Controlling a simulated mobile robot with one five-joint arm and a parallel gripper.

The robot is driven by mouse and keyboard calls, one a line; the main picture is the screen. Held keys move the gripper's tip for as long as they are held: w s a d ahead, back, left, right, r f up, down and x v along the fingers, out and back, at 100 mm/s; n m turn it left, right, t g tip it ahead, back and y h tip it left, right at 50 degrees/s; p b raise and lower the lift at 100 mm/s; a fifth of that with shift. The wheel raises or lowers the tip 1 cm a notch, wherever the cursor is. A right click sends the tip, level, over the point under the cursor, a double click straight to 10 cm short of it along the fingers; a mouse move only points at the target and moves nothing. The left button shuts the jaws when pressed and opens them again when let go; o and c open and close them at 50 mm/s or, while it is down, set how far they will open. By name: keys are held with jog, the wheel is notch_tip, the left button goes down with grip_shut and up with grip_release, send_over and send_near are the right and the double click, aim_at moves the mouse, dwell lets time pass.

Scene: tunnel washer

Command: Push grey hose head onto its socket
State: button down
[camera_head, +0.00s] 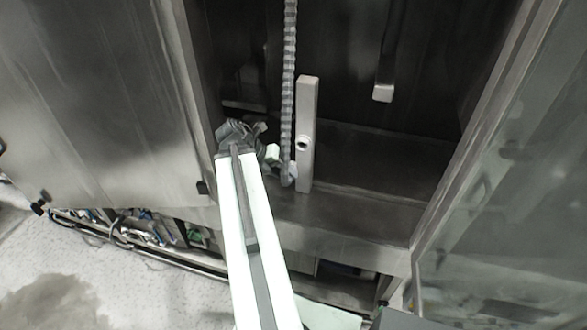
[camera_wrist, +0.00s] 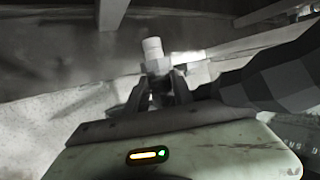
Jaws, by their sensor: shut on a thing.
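A grey ribbed hose (camera_head: 288,85) hangs down inside the open machine. Its lower end is beside my gripper (camera_head: 283,168), partly hidden by it. In the wrist view my gripper (camera_wrist: 158,88) is shut on the grey hose head (camera_wrist: 153,52), whose pale cylindrical end sticks out beyond the fingertips. A pale upright bar (camera_head: 308,105) stands just right of the hose. A round fitting with a dark hole, which looks like the socket (camera_head: 302,144), is on its face. The hose head is apart from this fitting, to its lower left.
A metal door panel (camera_head: 100,100) stands open at left and a glazed panel (camera_head: 510,190) at right. A dark arm with a pale end (camera_head: 383,92) hangs at the back right. A metal ledge (camera_head: 350,215) runs below the opening. Cables lie low at left.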

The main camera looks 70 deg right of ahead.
jog(key=shift+d+f, duration=0.1)
jog(key=shift+d, duration=0.2)
jog(key=shift+d, duration=0.3)
jog(key=d, duration=0.7)
jog(key=shift+w+d, duration=0.15)
jog(key=shift+d, duration=0.1)
dwell(0.4)
jog(key=shift+w+d, duration=0.1)
jog(key=shift+d, duration=1.4)
dwell(1.8)
jog(key=c, duration=1)
grip_release()
jog(key=shift+a, duration=0.1)
jog(key=shift+s+a, duration=0.15)
jog(key=shift+a, duration=2.6)
jog(key=shift+s+a, duration=0.15)
jog(key=shift+a, duration=2.55)
